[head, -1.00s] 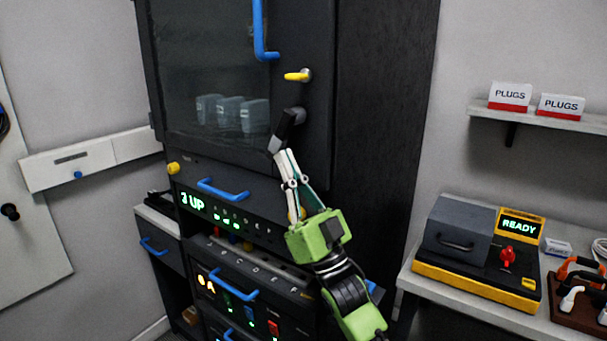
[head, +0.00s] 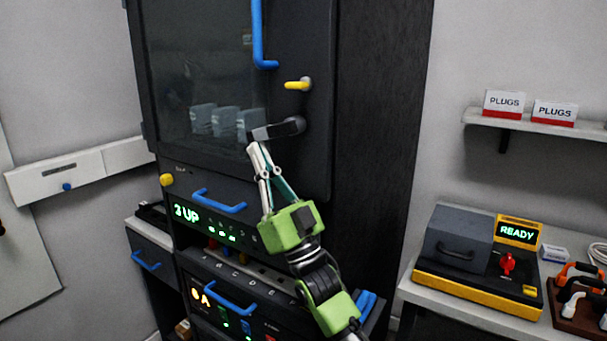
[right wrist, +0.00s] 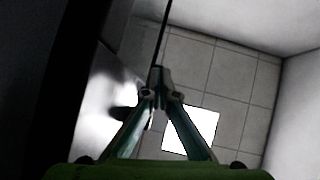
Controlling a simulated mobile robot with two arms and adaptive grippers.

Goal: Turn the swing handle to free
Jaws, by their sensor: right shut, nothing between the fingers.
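The dark swing handle (head: 284,129) is on the front of the cabinet door (head: 318,155), below a small yellow lever (head: 297,85). It points left from its pivot, nearly level, with a lighter grey tip. My right gripper (head: 252,146) is shut and empty. Its fingertips are just under the tip end of the handle, seemingly touching it. In the right wrist view the shut fingers (right wrist: 158,72) meet at the centre, and I cannot make out the handle there. My left gripper is not in view.
A blue door handle (head: 258,40) runs above. To the right, a bench holds a yellow-and-black unit reading READY (head: 516,232). A shelf (head: 535,125) carries two PLUGS boxes.

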